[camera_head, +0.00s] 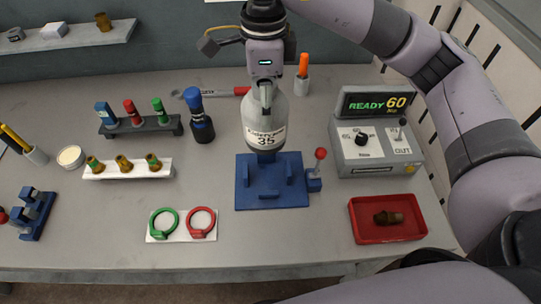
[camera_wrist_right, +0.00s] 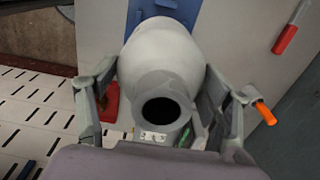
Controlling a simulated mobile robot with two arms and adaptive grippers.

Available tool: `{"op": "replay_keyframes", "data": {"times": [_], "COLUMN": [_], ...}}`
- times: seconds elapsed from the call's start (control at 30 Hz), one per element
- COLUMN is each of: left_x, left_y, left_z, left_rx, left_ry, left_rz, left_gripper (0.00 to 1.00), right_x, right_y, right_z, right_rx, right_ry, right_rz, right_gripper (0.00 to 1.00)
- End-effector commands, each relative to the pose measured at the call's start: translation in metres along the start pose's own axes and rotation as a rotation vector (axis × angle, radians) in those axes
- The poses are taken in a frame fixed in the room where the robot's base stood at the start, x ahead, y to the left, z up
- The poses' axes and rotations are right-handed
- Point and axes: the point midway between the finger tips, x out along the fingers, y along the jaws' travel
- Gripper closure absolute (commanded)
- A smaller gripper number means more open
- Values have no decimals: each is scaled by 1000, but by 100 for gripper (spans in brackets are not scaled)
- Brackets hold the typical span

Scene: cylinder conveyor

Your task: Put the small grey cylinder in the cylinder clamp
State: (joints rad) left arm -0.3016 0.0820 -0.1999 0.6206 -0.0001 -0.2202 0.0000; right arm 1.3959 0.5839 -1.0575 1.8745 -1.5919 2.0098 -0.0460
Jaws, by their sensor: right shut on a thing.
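The grey cylinder (camera_head: 265,115) with a white label reading 35 is upright in the head view. My right gripper (camera_head: 265,92) is shut on its upper part. In the right wrist view, the fingers flank the cylinder (camera_wrist_right: 165,60), with its dark round opening towards the camera. The blue clamp (camera_head: 290,199) has a flat base, upright blocks and a red-knobbed lever at its right side. The cylinder's lower end overlaps the clamp's back part in the head view; I cannot tell whether they touch. My left gripper is not in view.
A blue bottle (camera_head: 202,128) stands left of the cylinder, near a rack (camera_head: 142,128). Green and red rings (camera_head: 201,222) lie in front. A control box (camera_head: 376,150) reading READY 60 and a red tray (camera_head: 361,234) with a brown part are at right.

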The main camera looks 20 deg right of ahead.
Motion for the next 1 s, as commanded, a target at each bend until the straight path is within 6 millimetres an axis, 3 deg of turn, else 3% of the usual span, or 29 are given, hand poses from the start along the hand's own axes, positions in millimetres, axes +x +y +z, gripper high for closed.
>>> {"op": "replay_keyframes", "data": {"times": [0.4, 1.0], "left_x": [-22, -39], "left_y": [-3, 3], "left_z": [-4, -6], "left_rx": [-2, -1], "left_ry": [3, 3], "left_rz": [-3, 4], "left_gripper": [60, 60], "right_x": [90, 155], "right_y": [0, 0], "right_z": [-1, 0], "right_rx": [3, 2], "right_ry": [0, -2], "right_rz": [2, -1], "right_gripper": [89, 89]}}
